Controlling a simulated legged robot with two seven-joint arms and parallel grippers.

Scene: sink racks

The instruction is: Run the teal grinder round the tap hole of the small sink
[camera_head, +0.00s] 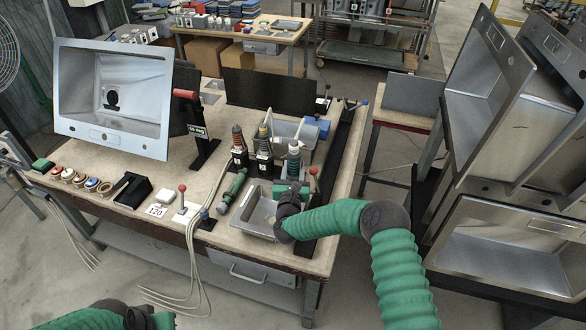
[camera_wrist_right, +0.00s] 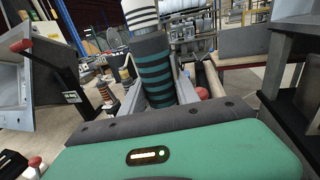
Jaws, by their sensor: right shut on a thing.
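The small sink (camera_head: 262,212) is a shallow metal basin at the front right of the workbench. My right arm comes in from the right, and its gripper (camera_head: 291,190) is at the sink's right back side. In the right wrist view, the teal grinder (camera_wrist_right: 155,75) is a dark cylinder with teal bands, and the gripper is shut on it. It stands up from the jaws, with a white and dark striped part above. Its lower end and the tap hole are hidden, so I cannot tell whether they touch. Part of my left arm shows at the bottom left, without its gripper.
Numbered tool stands (camera_head: 264,166) are just behind the small sink. A green tool (camera_head: 233,187) lies left of it. A red-knobbed lever (camera_head: 314,180) is close on the right. A large tilted sink (camera_head: 115,95) fills the back left. Racked sinks (camera_head: 490,90) stand right.

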